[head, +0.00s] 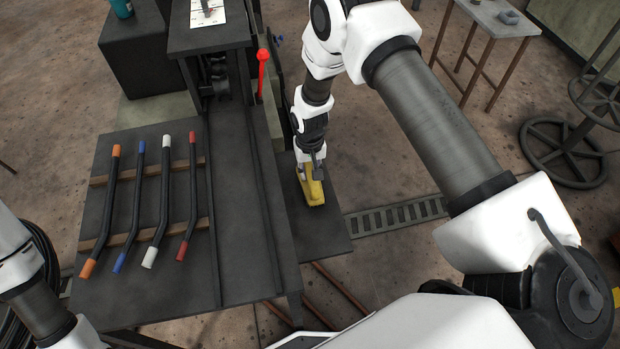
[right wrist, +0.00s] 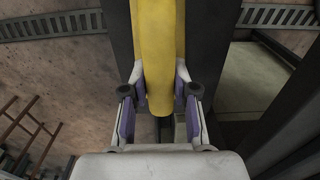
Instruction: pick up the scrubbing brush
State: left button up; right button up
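The scrubbing brush is a long yellow piece (head: 314,192) on the dark lower plate to the right of the bench in the head view. In the right wrist view its yellow handle (right wrist: 158,50) runs down the middle, its near end between my fingers. My right gripper (head: 309,172) points down over the brush. In the right wrist view my right gripper (right wrist: 160,85) has one finger on each side of the handle, pads against its sides. The brush's underside is hidden. My left arm shows at the lower left, but its gripper is out of view.
The dark bench (head: 235,265) holds several bent rods with coloured ends on wooden strips (head: 140,240). A red-topped lever (head: 262,70) stands behind the brush. A floor grating (head: 395,216) lies right of the plate. A small table (head: 490,20) stands at the back right.

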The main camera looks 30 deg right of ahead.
grip_shut()
notch_tip(320, 180, up, 10)
jog(key=shift+r+b, duration=0.1)
jog(key=shift+b, duration=0.2)
